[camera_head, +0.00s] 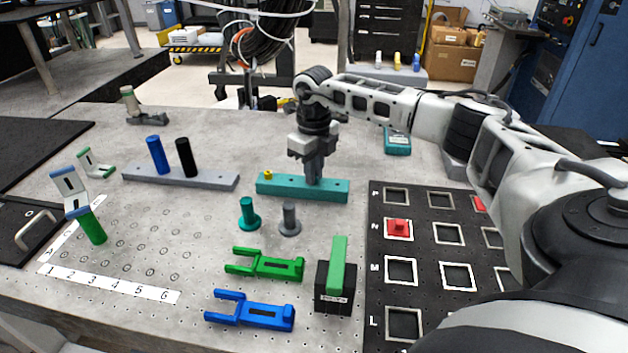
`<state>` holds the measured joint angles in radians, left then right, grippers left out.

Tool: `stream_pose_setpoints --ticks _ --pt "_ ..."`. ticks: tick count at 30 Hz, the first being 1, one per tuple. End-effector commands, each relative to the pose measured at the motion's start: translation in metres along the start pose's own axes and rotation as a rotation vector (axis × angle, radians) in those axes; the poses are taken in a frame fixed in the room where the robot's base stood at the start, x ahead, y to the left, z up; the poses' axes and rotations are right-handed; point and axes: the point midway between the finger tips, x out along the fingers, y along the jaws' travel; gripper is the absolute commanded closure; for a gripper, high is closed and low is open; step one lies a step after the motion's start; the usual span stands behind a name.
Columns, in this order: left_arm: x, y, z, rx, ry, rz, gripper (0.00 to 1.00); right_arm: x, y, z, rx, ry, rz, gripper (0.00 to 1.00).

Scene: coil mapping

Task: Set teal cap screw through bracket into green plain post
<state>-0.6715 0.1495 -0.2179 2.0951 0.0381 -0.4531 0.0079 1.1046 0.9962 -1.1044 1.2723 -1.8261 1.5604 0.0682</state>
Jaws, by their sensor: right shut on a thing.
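A green post (92,228) stands tilted in the picture at the left of the perforated plate. A pale angled bracket with blue edges (69,183) sits at its top, its lower flange at the post's upper end. My right gripper (314,178) points down at the right part of a teal rail (285,188). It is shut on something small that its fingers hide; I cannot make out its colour. A teal flanged piece (248,215) stands on the table in front of the rail; I cannot tell whether it is a cap screw. My left gripper is not in view.
A yellow-topped piece (268,175) sits in the rail's left end. A grey flanged piece (289,218), green fork (265,264), blue fork (250,312) and black block (334,290) stand nearby. A grey rail (205,180) carries blue and black posts. Another bracket (96,162) lies behind.

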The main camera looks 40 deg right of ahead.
Motion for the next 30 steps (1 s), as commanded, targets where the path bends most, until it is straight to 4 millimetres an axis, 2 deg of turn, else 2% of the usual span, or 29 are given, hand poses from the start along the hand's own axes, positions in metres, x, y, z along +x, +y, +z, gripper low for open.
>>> stream_pose_setpoints --ticks 8,30 --pt "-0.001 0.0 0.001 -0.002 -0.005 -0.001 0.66 -0.002 0.0 0.0 0.0 0.0 0.0 1.0" --pt "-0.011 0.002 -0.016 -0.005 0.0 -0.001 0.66 -0.021 0.0 0.0 0.0 0.0 0.0 1.0"
